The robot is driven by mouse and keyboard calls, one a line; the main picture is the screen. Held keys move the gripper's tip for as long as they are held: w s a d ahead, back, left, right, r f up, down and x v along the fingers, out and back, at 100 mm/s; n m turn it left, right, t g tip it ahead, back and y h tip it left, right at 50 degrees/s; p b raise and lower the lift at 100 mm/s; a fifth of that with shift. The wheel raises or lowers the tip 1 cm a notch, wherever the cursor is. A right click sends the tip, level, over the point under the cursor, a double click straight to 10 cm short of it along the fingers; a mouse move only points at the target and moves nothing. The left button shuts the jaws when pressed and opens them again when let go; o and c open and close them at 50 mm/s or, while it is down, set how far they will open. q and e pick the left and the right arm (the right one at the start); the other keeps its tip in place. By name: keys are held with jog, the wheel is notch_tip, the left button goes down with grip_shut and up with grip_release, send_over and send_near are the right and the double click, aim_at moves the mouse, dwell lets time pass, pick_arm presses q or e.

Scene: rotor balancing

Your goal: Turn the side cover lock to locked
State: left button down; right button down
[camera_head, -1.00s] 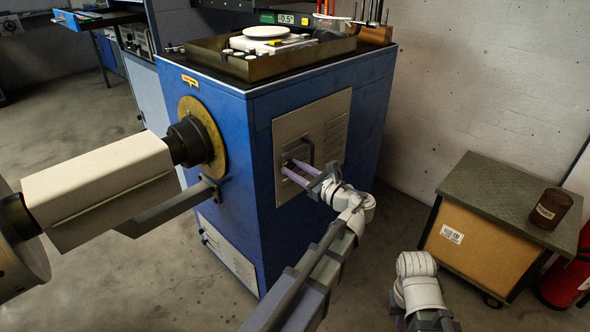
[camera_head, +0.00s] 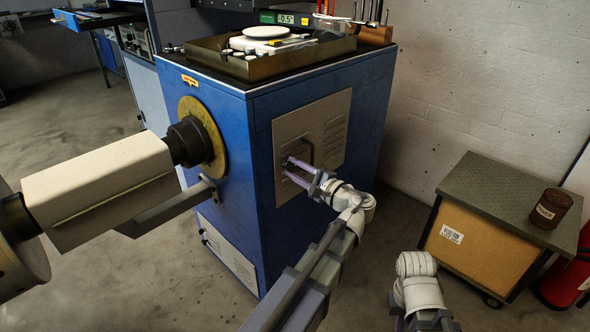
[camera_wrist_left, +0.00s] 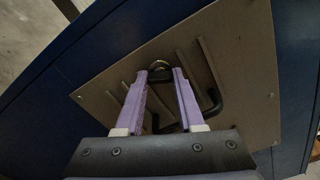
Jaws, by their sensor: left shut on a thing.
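The grey side cover (camera_head: 335,118) is a louvred plate on the blue machine's side; it fills much of the left wrist view (camera_wrist_left: 245,50). Its lock (camera_wrist_left: 160,73) is a small dark knob between my left fingertips. My left gripper (camera_head: 287,168), with purple fingers, is shut on this lock; the fingers also show in the left wrist view (camera_wrist_left: 162,80). They hide part of the lock, and I cannot read its setting. A dark bar handle (camera_wrist_left: 212,88) stands beside the lock.
The blue machine (camera_head: 240,150) carries a tray (camera_head: 250,70) on top. A cart (camera_head: 490,240) with a brown can (camera_head: 551,208) stands right, beside a red extinguisher (camera_head: 568,280). Floor lies open between machine and cart.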

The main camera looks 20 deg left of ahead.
pick_arm(q)
jog(key=n, duration=0.4)
jog(key=shift+n, duration=0.4)
dwell(0.4)
jog(key=c, duration=0.5)
grip_release()
jog(key=v, duration=0.8)
